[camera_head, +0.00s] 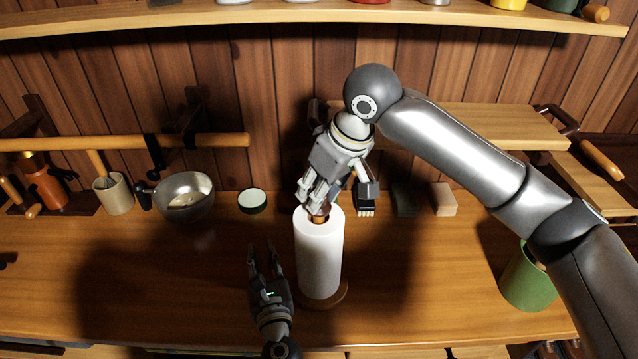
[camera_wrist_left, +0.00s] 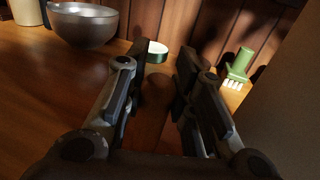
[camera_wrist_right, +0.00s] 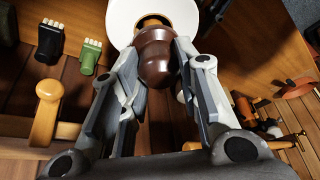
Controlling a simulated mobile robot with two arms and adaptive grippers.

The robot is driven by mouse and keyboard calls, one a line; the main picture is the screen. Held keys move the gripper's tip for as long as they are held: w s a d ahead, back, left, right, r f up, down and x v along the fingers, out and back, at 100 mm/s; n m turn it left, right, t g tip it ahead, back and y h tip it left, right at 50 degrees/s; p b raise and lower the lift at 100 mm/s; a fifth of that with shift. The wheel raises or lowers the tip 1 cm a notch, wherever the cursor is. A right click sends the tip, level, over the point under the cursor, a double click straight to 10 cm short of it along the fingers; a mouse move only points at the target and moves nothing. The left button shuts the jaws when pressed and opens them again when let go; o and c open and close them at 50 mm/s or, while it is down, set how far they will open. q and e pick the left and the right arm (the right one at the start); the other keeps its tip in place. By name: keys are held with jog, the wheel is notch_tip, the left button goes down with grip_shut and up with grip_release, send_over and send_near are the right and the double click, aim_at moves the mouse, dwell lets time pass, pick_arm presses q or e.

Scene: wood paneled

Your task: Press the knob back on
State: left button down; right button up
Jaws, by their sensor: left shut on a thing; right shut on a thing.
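The brown wooden knob (camera_wrist_right: 155,62) is between the fingers of my right gripper (camera_wrist_right: 160,70), which is shut on it. In the head view the right gripper (camera_head: 318,205) points down at the top of the white paper roll (camera_head: 319,255). The knob is over the roll's core opening; whether it touches the rod there is hidden. The roll stands upright on a round wooden base (camera_head: 337,292). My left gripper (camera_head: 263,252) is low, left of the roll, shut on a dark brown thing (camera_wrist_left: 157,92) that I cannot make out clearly.
Behind stand a metal bowl (camera_head: 185,196), a green-rimmed round tin (camera_head: 252,201), a brush (camera_head: 366,203) and a pale block (camera_head: 443,199). A green container (camera_head: 533,280) stands right, below my right arm.

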jog(key=shift+f, duration=0.8)
dwell(0.4)
jog(key=o, duration=1.1)
jog(key=shift+c, duration=0.2)
jog(key=v, duration=1.2)
pick_arm(q)
jog(key=c, duration=1.1)
grip_release()
jog(key=shift+c, duration=0.2)
